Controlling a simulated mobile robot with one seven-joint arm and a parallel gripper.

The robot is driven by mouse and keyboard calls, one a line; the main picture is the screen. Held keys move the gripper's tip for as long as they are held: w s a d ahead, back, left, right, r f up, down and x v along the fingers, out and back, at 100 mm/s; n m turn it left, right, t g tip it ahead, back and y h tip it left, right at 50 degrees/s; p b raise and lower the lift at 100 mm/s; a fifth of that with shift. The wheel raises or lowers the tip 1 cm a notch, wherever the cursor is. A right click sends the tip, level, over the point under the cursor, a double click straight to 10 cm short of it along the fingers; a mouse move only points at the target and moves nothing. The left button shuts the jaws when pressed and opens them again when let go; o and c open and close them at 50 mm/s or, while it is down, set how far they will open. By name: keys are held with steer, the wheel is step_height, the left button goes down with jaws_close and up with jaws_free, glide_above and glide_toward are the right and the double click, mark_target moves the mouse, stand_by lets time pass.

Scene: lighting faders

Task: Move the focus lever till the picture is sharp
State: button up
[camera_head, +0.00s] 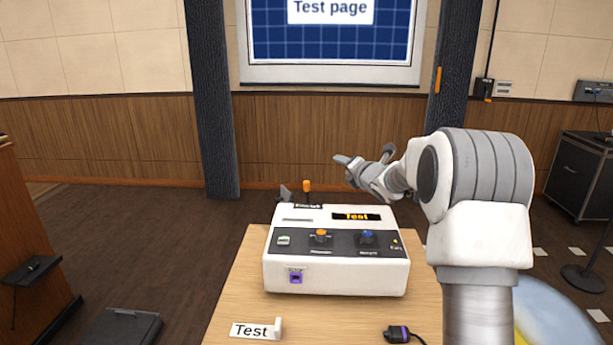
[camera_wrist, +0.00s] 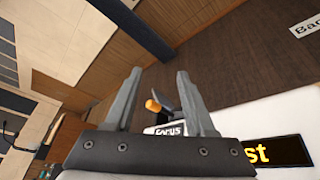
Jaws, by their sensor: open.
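The focus lever (camera_head: 306,187) has an orange tip and stands up at the back edge of a white control box (camera_head: 338,282) on the table. In the wrist view the orange tip (camera_wrist: 153,106) shows between the two fingers, above a label reading "Focus" (camera_wrist: 170,130). My gripper (camera_head: 362,160) is open and empty, above and to the right of the lever in the head view. The fingers (camera_wrist: 158,80) appear apart from the lever. The projected picture (camera_head: 331,30) reads "Test page" on a blue grid. Its lettering looks slightly soft, and its top is cut off.
The box top has an orange knob (camera_head: 321,236), a blue knob (camera_head: 367,238) and a lit "Test" display (camera_head: 356,216). A "Test" card (camera_head: 256,330) and a dark plug (camera_head: 402,334) lie on the table (camera_head: 240,290) in front. A dark pillar (camera_head: 212,100) stands behind.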

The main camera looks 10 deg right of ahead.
step_height(320, 180, up, 4)
steer(key=a+m+g+h+p, duration=0.2)
steer(key=m+h, duration=0.1)
steer(key=m, duration=1)
steer(key=m+g+p, duration=0.2)
steer(key=m+g, duration=0.2)
steer(key=m, duration=0.9)
glide_toward(306, 181)
steer(key=shift+y, duration=0.3)
steer(key=x, duration=1)
steer(key=shift+d+f, duration=0.15)
steer(key=shift+d, duration=0.1)
jaws_close()
